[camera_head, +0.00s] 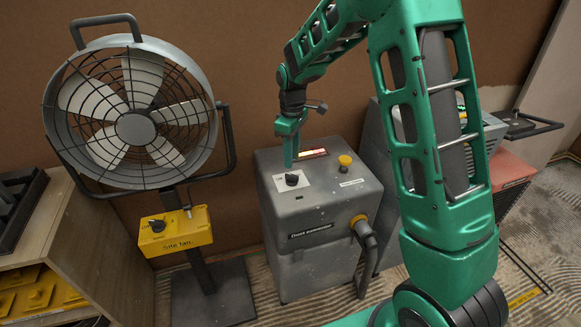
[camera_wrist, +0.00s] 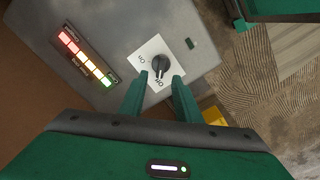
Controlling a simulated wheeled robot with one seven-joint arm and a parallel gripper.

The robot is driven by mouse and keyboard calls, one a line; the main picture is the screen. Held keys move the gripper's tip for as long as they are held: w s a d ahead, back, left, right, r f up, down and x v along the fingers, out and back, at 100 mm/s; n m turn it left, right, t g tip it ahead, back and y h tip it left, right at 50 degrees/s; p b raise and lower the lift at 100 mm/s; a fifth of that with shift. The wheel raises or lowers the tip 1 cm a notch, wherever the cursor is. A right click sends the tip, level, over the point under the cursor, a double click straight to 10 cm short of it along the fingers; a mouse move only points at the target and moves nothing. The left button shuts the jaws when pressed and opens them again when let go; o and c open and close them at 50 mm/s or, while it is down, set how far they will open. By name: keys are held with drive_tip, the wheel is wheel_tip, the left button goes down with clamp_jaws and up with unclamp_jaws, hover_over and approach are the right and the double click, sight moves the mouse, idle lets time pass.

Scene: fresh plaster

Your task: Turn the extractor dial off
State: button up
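The dust extractor (camera_head: 318,213) is a grey box against the wall. Its black dial (camera_head: 292,179) sits on a white plate on the top, and in the wrist view the dial (camera_wrist: 160,64) lies between ON and OFF markings. I cannot tell for sure which marking it points at. My gripper (camera_head: 289,160) points down just above the dial. In the wrist view my gripper (camera_wrist: 160,77) is open, with nothing held; its two green fingertips appear on either side of the dial's lower edge. Contact cannot be told.
A lit indicator bar (camera_wrist: 86,56) with red to green lights is beside the dial. A yellow button (camera_head: 345,160) and a hose (camera_head: 367,245) are on the extractor. Left, a site fan (camera_head: 137,127) has its own dial on a yellow box (camera_head: 176,231). A wooden shelf (camera_head: 62,250) stands far left.

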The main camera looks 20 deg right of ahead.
drive_tip(key=shift+r, duration=2.1)
drive_tip(key=s+d+r+m, duration=0.4)
drive_tip(key=s+d, duration=0.2)
drive_tip(key=s, duration=0.2)
drive_tip(key=s+d+r+m, duration=0.35)
drive_tip(key=s+d, duration=0.25)
drive_tip(key=s, duration=0.2)
drive_tip(key=s+d+m, duration=0.2)
drive_tip(key=s+m, duration=0.2)
drive_tip(key=s, duration=0.8)
drive_tip(key=s+d+m, duration=0.2)
drive_tip(key=s+m, duration=0.2)
drive_tip(key=s, duration=0.8)
drive_tip(key=shift+d, duration=0.2)
